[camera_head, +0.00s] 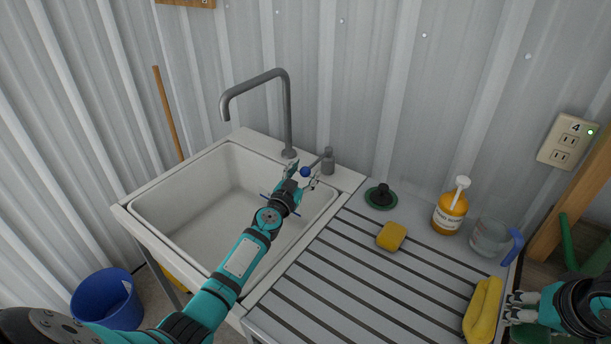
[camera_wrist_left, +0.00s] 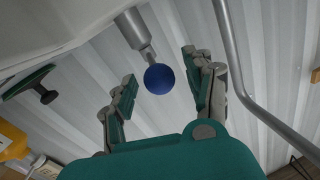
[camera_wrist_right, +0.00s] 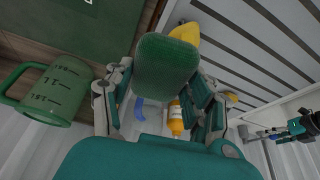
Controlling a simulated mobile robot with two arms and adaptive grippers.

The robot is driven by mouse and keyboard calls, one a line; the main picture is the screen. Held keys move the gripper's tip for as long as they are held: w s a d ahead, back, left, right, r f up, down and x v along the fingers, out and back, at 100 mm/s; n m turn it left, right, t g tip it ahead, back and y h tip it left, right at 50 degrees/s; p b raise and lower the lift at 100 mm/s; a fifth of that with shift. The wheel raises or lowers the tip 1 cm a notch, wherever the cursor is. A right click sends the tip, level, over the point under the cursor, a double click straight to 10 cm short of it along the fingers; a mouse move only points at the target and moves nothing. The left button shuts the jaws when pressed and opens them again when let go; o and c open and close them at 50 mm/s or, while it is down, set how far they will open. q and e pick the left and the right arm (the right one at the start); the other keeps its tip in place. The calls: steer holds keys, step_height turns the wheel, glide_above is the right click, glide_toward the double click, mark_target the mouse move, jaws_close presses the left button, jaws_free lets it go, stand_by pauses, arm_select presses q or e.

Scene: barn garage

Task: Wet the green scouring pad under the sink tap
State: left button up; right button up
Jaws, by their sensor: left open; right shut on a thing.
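The green scouring pad (camera_wrist_right: 166,66) is gripped between the fingers of my right gripper (camera_head: 512,308), at the right end of the drainboard in the head view. The grey sink tap (camera_head: 288,110) arches over the white sink (camera_head: 190,200). The tap's lever ends in a blue knob (camera_head: 305,172), beside the tap's base. My left gripper (camera_head: 302,179) is open at this knob. In the left wrist view the blue knob (camera_wrist_left: 159,79) lies between the spread fingers, and no grip on it shows. No water flow is visible.
The ribbed drainboard (camera_head: 330,290) holds a yellow sponge (camera_head: 391,236), a dark green plug (camera_head: 381,197), an orange soap bottle (camera_head: 450,212), a clear jug (camera_head: 489,238) and yellow gloves (camera_head: 483,308). A green measuring mug (camera_wrist_right: 55,92) stands near my right gripper. A blue bucket (camera_head: 106,300) is on the floor.

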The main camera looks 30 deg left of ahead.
arm_select(q)
steer(key=shift+w, duration=0.45)
arm_select(e)
steer(key=shift+f, duration=0.2)
arm_select(q)
steer(key=shift+c, duration=0.2)
steer(key=c, duration=0.9)
jaws_close()
